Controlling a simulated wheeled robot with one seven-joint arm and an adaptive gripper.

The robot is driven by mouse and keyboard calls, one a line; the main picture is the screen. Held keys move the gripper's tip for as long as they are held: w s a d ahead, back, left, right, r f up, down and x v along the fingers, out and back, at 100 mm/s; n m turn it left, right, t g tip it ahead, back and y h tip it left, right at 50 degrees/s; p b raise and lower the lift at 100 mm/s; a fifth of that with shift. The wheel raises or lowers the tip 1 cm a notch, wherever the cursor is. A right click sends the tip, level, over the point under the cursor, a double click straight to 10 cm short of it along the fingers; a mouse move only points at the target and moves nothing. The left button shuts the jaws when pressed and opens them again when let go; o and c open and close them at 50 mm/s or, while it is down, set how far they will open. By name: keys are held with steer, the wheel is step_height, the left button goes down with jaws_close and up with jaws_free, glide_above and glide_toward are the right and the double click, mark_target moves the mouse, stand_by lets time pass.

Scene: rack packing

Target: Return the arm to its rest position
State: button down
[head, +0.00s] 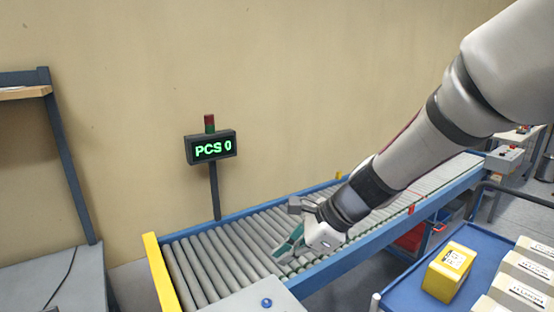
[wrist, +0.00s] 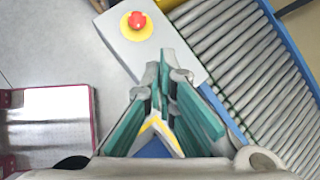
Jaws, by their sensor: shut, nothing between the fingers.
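My gripper (head: 289,247) is at the end of my outstretched arm, which comes in from the upper right in the head view. It is over the roller conveyor (head: 230,250). In the wrist view my gripper (wrist: 165,65) shows its green-lined fingers drawn together, with nothing held between them. The fingertips lie in front of a grey control box (wrist: 140,55) with a red button on a yellow disc (wrist: 137,21). I cannot tell how far above the box they are.
The roller conveyor runs along the wall, with a yellow end plate (head: 162,275). A display (head: 211,147) reads "PCS 0". A blue cart (head: 402,285) at lower right carries a yellow box (head: 448,271) and several pale boxes (head: 521,285). A shelf frame (head: 70,160) stands left.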

steer(key=s+d+r+n+t+h, duration=0.1)
steer(key=s+d+r+n+h, duration=0.2)
steer(key=s+d+r+n, duration=0.2)
steer(key=s+d+r+n+t+h, duration=0.1)
steer(key=s+d+r+n+h, duration=0.3)
steer(key=s+d+n, duration=0.8)
steer(key=s+n, duration=0.1)
steer(key=s, duration=0.3)
steer(key=shift+s+r, duration=0.35)
